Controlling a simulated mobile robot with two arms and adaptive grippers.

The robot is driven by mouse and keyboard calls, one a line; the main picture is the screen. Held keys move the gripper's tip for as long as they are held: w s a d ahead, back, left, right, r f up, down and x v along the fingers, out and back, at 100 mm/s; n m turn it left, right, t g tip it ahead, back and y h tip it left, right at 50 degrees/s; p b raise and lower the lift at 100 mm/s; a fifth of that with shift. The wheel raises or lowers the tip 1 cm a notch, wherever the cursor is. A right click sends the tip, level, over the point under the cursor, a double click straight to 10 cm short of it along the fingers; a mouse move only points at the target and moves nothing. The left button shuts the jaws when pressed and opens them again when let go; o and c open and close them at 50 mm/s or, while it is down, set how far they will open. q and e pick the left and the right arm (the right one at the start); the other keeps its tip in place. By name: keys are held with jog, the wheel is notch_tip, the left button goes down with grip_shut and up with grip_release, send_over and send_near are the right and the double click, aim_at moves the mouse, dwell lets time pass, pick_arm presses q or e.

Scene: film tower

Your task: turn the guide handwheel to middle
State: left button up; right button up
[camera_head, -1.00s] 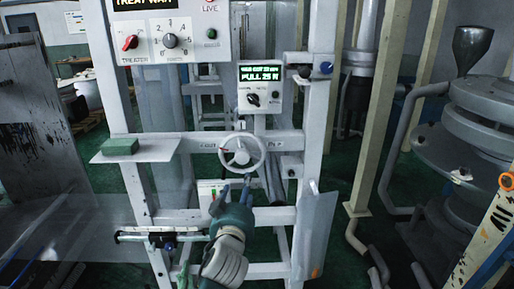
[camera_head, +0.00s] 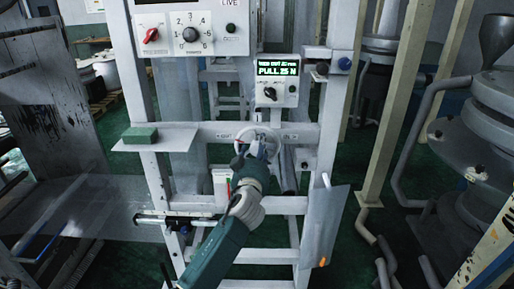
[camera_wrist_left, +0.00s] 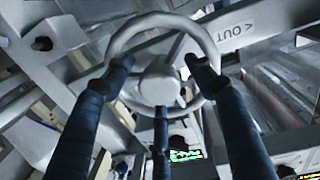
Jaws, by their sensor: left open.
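The guide handwheel (camera_head: 243,137) is a pale grey ring with a hub on the frame's crossbar. In the left wrist view, the handwheel (camera_wrist_left: 205,40) fills the upper middle. The blue fingers of my left gripper (camera_wrist_left: 160,85) are spread open, two at the sides of the rim and one below the hub. I cannot tell whether they touch it. A label reading "OUT" with an arrow (camera_wrist_left: 235,28) is beside the wheel. My right gripper is not in view.
A small panel (camera_head: 277,80) with a green "PULL 25 N" display is above the wheel. A control box with knobs (camera_head: 190,33) is at the upper left. A green block (camera_head: 140,135) lies on a shelf (camera_head: 185,143) left of the wheel. A clear sheet hangs at the lower right.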

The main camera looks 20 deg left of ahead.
pick_arm(q)
jog(key=shift+w, duration=0.15)
jog(key=shift+c, duration=0.5)
grip_shut()
jog(key=shift+f+b, duration=0.15)
jog(key=shift+b, duration=0.15)
